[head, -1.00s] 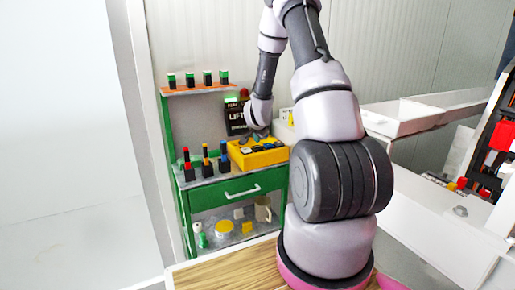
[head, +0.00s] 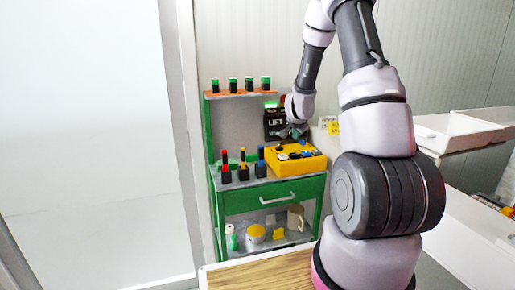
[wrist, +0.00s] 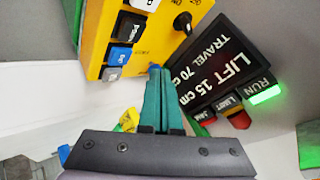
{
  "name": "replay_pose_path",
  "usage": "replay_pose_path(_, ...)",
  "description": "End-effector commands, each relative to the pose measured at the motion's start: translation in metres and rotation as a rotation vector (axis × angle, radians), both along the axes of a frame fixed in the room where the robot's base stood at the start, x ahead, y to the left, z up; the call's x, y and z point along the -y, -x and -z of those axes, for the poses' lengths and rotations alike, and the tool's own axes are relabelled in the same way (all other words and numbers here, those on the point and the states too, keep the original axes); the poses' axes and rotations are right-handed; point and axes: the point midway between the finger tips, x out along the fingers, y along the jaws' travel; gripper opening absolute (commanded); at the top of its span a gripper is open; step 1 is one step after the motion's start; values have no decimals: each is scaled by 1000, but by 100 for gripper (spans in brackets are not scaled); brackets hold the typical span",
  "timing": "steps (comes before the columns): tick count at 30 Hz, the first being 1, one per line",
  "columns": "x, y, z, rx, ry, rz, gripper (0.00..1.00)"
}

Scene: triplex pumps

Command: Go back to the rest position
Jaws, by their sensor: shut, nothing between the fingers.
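The yellow box (wrist: 116,47) is beyond the fingertips at the upper left, with white, black and blue buttons and a black knob. The fingers appear apart from the box, though the exact gap is hard to tell.
A black LIFT sign (head: 274,125) stands behind the box; it is close right of the fingers in the wrist view (wrist: 222,62). Several coloured-top switches (head: 243,170) stand left of the box. The green workbench (head: 212,215) has a drawer. A wooden top (head: 260,274) lies in front.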

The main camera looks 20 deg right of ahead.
Motion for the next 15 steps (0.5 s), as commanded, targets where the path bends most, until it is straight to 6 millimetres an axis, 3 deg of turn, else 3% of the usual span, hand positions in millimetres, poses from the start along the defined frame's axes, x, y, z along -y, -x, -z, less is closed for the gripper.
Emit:
replay_pose_path(5,-8,3,-18,3,-3,-26,0)
replay_pose_path(11,-49,30,-96,-4,-17,-163,0)
replay_pose_path(15,-83,70,-152,-25,-17,-286,0)
